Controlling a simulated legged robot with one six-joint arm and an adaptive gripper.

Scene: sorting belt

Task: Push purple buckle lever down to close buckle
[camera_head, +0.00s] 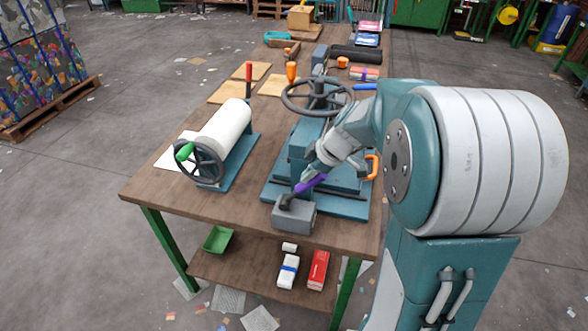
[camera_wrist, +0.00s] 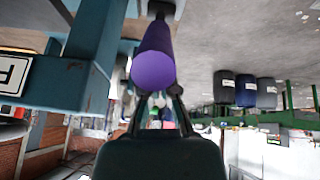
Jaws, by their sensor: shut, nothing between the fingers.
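The purple buckle lever (camera_head: 311,184) slants up and to the right from a dark pivot on a grey block (camera_head: 297,218) at the front of the teal press. In the wrist view the purple lever (camera_wrist: 152,68) shows its round end large, in front of my gripper (camera_wrist: 158,98). My gripper (camera_head: 322,163) is shut and empty, close to the upper end of the lever in the head view. Whether it touches the lever cannot be told. The lever hides part of the fingertips in the wrist view.
The teal press (camera_head: 340,204) with a grey handwheel (camera_head: 317,97) stands behind the lever. An orange handle (camera_head: 373,167) is right of my gripper. A white roller (camera_head: 223,128) with a green-knobbed wheel stands to the left. The front left tabletop (camera_head: 160,190) is bare.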

